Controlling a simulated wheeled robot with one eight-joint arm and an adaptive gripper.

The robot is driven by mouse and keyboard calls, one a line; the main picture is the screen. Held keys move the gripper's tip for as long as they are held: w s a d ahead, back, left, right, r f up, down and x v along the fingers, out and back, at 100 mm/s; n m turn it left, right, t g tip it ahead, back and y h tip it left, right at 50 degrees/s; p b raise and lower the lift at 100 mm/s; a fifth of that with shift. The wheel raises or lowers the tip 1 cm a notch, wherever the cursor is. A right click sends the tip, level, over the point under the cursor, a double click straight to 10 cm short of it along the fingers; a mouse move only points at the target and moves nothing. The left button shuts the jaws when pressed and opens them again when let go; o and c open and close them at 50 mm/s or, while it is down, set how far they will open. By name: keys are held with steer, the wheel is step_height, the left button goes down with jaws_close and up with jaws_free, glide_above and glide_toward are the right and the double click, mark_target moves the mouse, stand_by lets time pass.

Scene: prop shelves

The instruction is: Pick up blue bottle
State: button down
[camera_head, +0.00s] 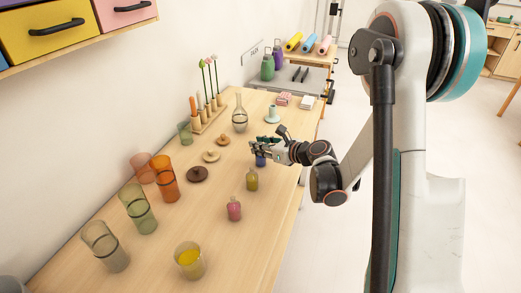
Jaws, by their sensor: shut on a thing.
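The blue bottle (260,160) is small and dark blue. It stands upright at the middle right of the wooden table, in line with a yellow-green bottle and a pink bottle nearer to me. My gripper (258,149) comes in from the right and is shut on the blue bottle's upper part. The fingers hide the bottle's top. I cannot tell whether its base touches the table.
The yellow-green bottle (252,180) and pink bottle (234,210) stand close in front on the table (200,226). Several tinted glasses line the left side, including an orange one (165,180). Dark, tan and brown lids lie left of my gripper. A clear flask (240,119) stands behind.

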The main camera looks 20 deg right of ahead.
step_height(320, 180, up, 20)
steer(key=p, duration=0.7)
steer(key=shift+f, duration=0.2)
